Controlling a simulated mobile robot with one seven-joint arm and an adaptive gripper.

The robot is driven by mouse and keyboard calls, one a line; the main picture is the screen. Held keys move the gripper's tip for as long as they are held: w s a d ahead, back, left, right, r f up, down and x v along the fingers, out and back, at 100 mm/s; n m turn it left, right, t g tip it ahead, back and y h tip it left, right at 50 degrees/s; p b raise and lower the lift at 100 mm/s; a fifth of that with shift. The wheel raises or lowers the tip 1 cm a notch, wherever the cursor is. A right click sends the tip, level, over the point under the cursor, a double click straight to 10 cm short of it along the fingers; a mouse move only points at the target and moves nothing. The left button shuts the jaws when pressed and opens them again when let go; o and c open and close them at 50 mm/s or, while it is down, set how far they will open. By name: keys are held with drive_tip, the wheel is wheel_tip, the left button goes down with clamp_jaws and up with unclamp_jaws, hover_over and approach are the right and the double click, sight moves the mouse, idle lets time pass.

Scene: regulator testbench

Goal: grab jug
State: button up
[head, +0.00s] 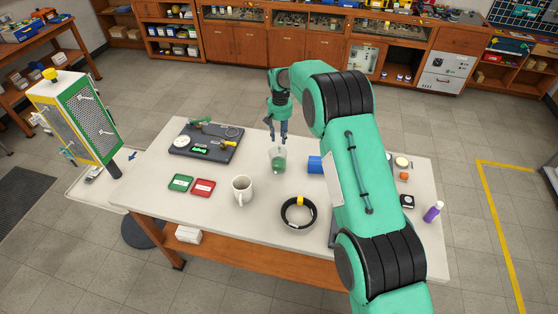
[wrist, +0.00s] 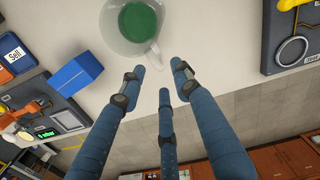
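The jug (head: 278,162) is a clear vessel with green inside, standing upright on the white workbench (head: 215,224). In the wrist view the jug (wrist: 122,38) is at the top edge and partly cut off, its handle pointing down toward my fingers. My gripper (head: 279,139) hangs fingers down, just above or behind the jug; the head view does not settle which. In the wrist view my gripper (wrist: 160,75) has its blue fingers apart with nothing between them. The fingertips show beside the handle; I cannot tell whether they touch it.
My arm hides part of the bench's right side.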

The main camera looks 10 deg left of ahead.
drive_tip(key=shift+f, duration=1.35)
drive_tip(key=shift+f, duration=2.6)
clamp_jaws()
